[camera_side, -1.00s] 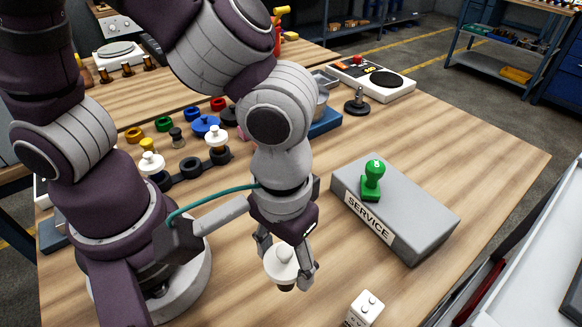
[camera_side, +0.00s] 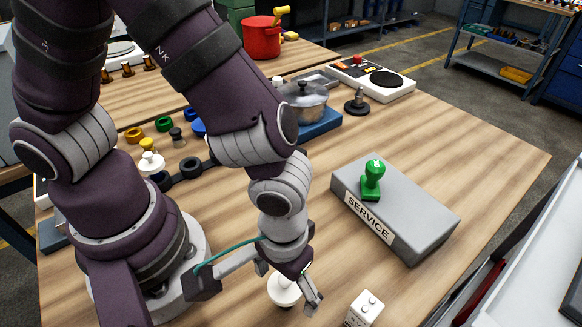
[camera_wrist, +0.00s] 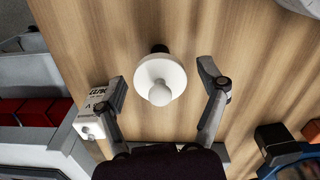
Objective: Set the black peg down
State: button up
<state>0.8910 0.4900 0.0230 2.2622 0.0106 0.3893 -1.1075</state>
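A white knob with a round flange (camera_side: 284,290) stands at the front of the wooden table, between my fingers. It also shows in the wrist view (camera_wrist: 160,85), where a small black part (camera_wrist: 160,48) peeks out past the flange; the rest of that black part is hidden. I cannot tell from the side view whether its foot touches the table. My gripper (camera_side: 289,285) is open around it. In the wrist view both fingertips of my gripper (camera_wrist: 166,84) are spread wide, with a clear gap on each side of the flange.
A white block (camera_side: 364,308) stands close to the right of my gripper. A grey SERVICE box (camera_side: 420,215) with a green stamp (camera_side: 373,182) on it lies behind. A black ring holder (camera_side: 190,168) with another white knob (camera_side: 151,163) is at the left. Bare table lies between.

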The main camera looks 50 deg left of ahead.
jog(key=shift+r, duration=0.1)
notch_tip(320, 180, up, 12)
jog(key=w+a+r+m+t, duration=0.1)
jog(key=a+r+t, duration=0.1)
jog(key=a, duration=0.5)
jog(key=w+a+r+m+t, duration=0.1)
jog(key=w+a+r+t, duration=0.1)
jog(key=a, duration=0.6)
jog(key=shift+w+a+r+m+t, duration=0.3)
jog(key=shift+r+t, duration=0.3)
jog(key=shift+t, duration=0.2)
